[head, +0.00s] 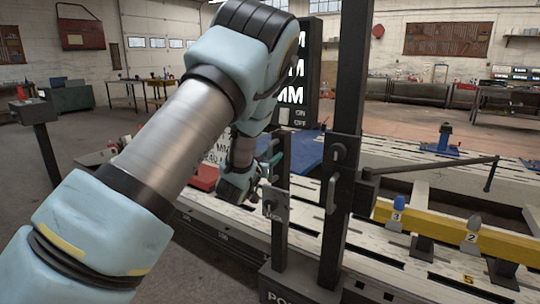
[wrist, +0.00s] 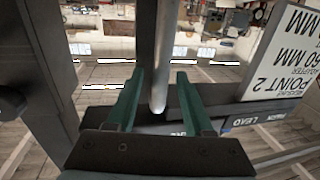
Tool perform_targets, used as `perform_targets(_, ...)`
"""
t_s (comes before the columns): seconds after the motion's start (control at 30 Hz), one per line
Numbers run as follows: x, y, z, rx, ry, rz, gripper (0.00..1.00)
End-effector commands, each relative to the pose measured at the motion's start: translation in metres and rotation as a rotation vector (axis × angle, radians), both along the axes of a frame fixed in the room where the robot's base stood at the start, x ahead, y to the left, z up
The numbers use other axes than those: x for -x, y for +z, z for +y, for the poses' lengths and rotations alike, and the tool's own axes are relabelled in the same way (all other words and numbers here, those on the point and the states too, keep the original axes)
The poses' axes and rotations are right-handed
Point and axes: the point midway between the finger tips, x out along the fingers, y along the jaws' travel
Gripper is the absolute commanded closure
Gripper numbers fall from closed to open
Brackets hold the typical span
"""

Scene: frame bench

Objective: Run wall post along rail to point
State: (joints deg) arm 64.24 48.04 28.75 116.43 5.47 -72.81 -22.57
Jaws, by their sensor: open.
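The wall post (head: 345,110) is a tall dark upright in the head view, right of my arm. A shorter dark upright (head: 279,235) with a grey plate stands left of it, above a base (head: 290,290) with partly cut-off lettering. My gripper (head: 272,158) is beside the shorter upright, partly hidden by my arm. In the wrist view its green fingers (wrist: 160,76) are open. A grey rod (wrist: 161,55) shows between them, with gaps at both sides; I cannot tell its depth. A yellow rail (head: 445,232) carries markers 3 (head: 397,212) and 2 (head: 472,232).
A dark arm (head: 430,167) reaches right from the wall post over the pale slotted bench (head: 400,150). A white sign (wrist: 285,65) reading "POINT 2" stands close right of my fingers in the wrist view. A dark display board (head: 298,75) stands behind my arm.

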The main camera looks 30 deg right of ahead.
Motion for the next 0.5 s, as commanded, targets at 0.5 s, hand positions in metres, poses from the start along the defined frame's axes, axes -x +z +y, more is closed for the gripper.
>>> perform_targets(0.5,-0.0007,-0.0002,-0.001,0.0,0.0,0.0,0.75)
